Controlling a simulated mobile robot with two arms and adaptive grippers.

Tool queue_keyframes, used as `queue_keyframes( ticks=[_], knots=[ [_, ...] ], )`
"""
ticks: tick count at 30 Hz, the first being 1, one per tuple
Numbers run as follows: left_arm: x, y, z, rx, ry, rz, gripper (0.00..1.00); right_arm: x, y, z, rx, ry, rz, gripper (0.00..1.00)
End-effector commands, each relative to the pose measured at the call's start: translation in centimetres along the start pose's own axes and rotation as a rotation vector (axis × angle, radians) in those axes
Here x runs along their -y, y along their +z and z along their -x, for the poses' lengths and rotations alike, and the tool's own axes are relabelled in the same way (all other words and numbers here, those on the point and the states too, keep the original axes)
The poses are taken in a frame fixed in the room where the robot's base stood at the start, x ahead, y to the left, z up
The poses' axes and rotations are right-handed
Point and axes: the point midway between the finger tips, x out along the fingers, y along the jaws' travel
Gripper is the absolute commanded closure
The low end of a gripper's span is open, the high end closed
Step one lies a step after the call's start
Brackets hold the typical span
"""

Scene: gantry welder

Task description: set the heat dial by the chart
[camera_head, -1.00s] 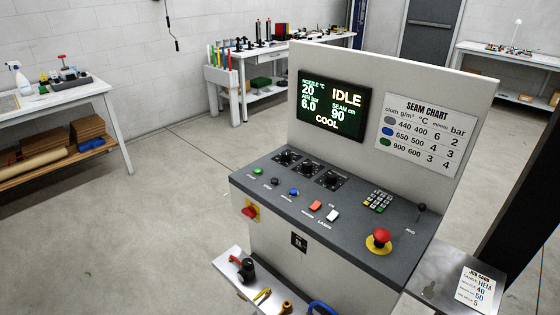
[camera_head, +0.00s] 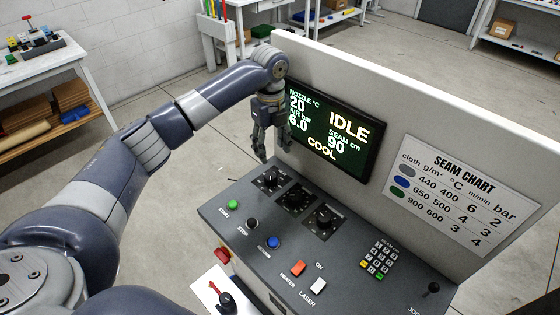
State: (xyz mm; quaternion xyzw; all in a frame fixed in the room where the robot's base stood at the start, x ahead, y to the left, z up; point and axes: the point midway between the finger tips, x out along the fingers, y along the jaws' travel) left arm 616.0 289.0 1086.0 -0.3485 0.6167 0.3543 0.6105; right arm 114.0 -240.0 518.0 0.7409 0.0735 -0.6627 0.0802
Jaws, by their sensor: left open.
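Three black dials sit in a row on the grey sloping panel (camera_head: 340,255): the left dial (camera_head: 270,179), the middle dial (camera_head: 296,199) and the right dial (camera_head: 324,219). Their small labels are too blurred to read, so I cannot tell which is heat. My left gripper (camera_head: 271,155) is open and empty, fingers pointing down, just above and behind the left dial, apart from it. The seam chart (camera_head: 465,195) lists 440, 650 and 900 g/m² with 400, 500 and 600 °C. The display (camera_head: 331,130) reads nozzle 20, air 6.0, seam 90, IDLE, COOL. My right gripper is out of view.
The panel also has a green start button (camera_head: 233,205), a blue button (camera_head: 273,242), a red heater switch (camera_head: 299,268), a white laser switch (camera_head: 318,285) and a keypad (camera_head: 379,259). The upright backboard (camera_head: 400,105) stands close behind my left gripper.

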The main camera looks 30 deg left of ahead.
Motion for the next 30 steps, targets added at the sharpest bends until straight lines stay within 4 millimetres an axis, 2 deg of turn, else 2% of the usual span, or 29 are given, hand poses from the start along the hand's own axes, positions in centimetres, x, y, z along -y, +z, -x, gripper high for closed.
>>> queue_keyframes(
  ticks=[1, 3, 5, 12, 15, 19, 25, 30],
  knots=[
    [0.0, -0.1, -0.2, -0.002, 0.004, -0.006, 0.49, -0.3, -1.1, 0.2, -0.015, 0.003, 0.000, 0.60],
    [-0.1, -0.2, -0.9, -0.003, 0.006, -0.007, 0.49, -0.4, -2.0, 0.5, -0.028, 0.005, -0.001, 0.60],
    [-0.1, -0.2, -1.8, -0.003, 0.006, -0.006, 0.49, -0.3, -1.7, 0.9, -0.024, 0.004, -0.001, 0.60],
    [0.0, -0.2, -6.4, -0.003, 0.004, -0.004, 0.49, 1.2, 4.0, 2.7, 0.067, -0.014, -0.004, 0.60],
    [-0.1, -0.1, -8.1, -0.001, 0.004, -0.003, 0.49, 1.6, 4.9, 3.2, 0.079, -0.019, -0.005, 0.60],
    [0.0, -0.1, -9.6, -0.001, 0.002, -0.003, 0.49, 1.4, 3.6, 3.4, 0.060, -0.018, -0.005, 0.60],
    [0.0, -0.1, -10.5, 0.000, 0.000, -0.003, 0.49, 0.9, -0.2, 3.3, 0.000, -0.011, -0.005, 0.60],
    [0.0, -0.1, -10.5, 0.000, 0.000, -0.003, 0.49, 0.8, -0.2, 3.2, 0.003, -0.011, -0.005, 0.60]
  ],
)
